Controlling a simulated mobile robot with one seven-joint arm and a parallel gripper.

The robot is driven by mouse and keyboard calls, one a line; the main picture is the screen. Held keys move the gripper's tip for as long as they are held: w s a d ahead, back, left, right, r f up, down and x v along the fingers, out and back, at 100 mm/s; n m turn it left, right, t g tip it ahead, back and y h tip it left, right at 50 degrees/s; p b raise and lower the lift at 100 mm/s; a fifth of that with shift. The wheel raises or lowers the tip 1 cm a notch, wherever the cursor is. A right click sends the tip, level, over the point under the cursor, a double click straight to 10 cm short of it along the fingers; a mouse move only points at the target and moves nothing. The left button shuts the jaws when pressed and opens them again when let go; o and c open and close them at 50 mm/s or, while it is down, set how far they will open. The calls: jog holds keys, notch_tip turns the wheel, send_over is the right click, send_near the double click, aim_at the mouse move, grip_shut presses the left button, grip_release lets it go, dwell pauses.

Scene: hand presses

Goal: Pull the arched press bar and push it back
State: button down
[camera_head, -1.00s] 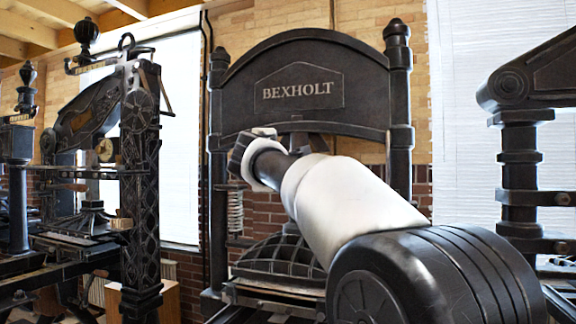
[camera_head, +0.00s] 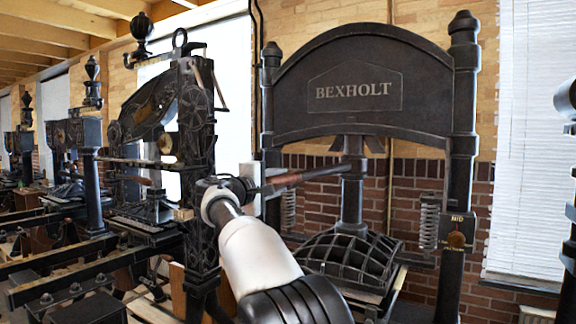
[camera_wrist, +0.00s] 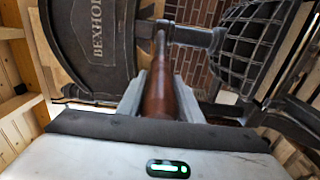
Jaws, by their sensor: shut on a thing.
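The arched press (camera_head: 360,118) is black, with a rounded top plate reading BEXHOLT, in the middle right of the head view. Its press bar (camera_head: 308,175) reaches left from the central column, with a brown wooden grip at its end. My gripper (camera_head: 258,186) is at the left end of the bar, beside the press's left post. In the wrist view my gripper (camera_wrist: 158,100) has one finger on each side of the wooden grip of the bar (camera_wrist: 158,85) and is shut on it. The bar's very end is hidden by my gripper.
A second ornate black press (camera_head: 195,140) stands close on the left, behind my forearm. More presses line the left. A brick wall (camera_head: 408,190) and a white blind (camera_head: 524,130) are behind. A spring (camera_head: 430,222) hangs by the right post.

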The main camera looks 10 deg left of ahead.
jog(key=shift+w+a+r, duration=0.15)
jog(key=shift+a+r, duration=0.1)
jog(key=shift+p, duration=0.55)
jog(key=shift+a+r, duration=0.1)
jog(key=shift+a, duration=0.1)
jog(key=c, duration=1.4)
grip_release()
jog(key=shift+a, duration=0.1)
jog(key=shift+c, duration=0.2)
jog(key=shift+o, duration=0.8)
jog(key=shift+w+a, duration=0.1)
jog(key=shift+w, duration=0.05)
jog(key=shift+f, duration=0.2)
jog(key=shift+f, duration=0.1)
jog(key=shift+s, duration=0.2)
jog(key=b+v, duration=0.5)
jog(key=v, duration=1.2)
